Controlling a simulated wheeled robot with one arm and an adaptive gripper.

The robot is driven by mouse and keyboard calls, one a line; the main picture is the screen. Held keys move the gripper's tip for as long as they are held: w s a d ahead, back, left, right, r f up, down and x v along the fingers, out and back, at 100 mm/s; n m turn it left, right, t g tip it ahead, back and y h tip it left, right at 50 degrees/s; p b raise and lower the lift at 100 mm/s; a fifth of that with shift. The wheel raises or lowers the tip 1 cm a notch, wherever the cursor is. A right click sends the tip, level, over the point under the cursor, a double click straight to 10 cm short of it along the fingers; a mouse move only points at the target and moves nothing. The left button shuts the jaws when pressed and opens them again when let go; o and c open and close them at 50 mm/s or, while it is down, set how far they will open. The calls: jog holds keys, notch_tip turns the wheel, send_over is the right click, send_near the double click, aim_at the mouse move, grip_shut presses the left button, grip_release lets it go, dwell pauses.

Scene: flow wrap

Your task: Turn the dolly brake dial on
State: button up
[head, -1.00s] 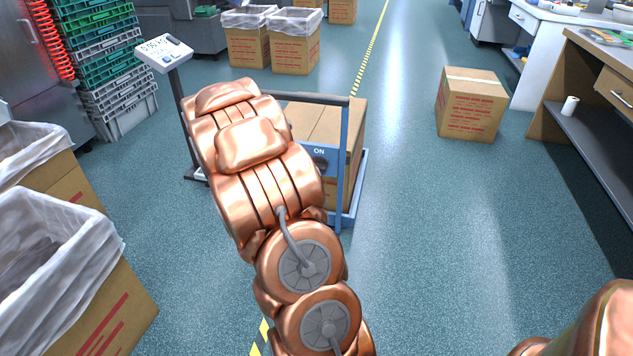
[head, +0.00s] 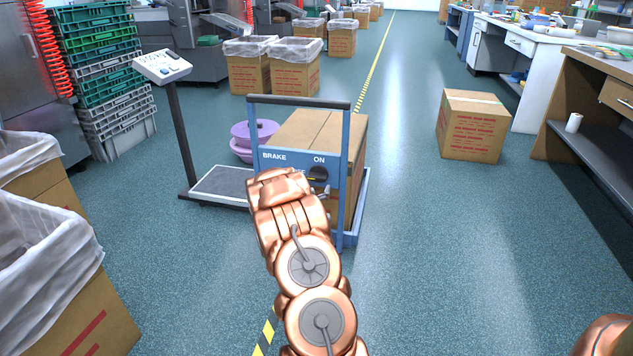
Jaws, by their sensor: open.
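The dolly (head: 342,240) is blue, with an upright handle frame facing me. Its blue panel (head: 274,165) reads BRAKE at left and ON at right. The black brake dial (head: 318,174) sits below the word ON. A small yellow mark on it seems to lie sideways, toward a label at its left that my arm partly covers; the exact angle is hard to tell. My copper arm ends just below and left of the dial. Only a small grey part of my gripper (head: 323,193) shows past the arm, close below the dial; its fingertips are mostly hidden. No hold on the dial shows.
A large carton (head: 318,130) rides on the dolly. A platform scale (head: 218,186) stands to its left, with purple bowls (head: 254,136) behind. Lined cartons (head: 65,270) crowd the left front. A closed carton (head: 473,125) stands at right; the floor between is clear.

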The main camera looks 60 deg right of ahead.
aim_at(316, 178)
jog(key=shift+b+x, duration=1.05)
jog(key=shift+x, duration=2.2)
jog(key=shift+w, duration=0.1)
jog(key=c, duration=1.2)
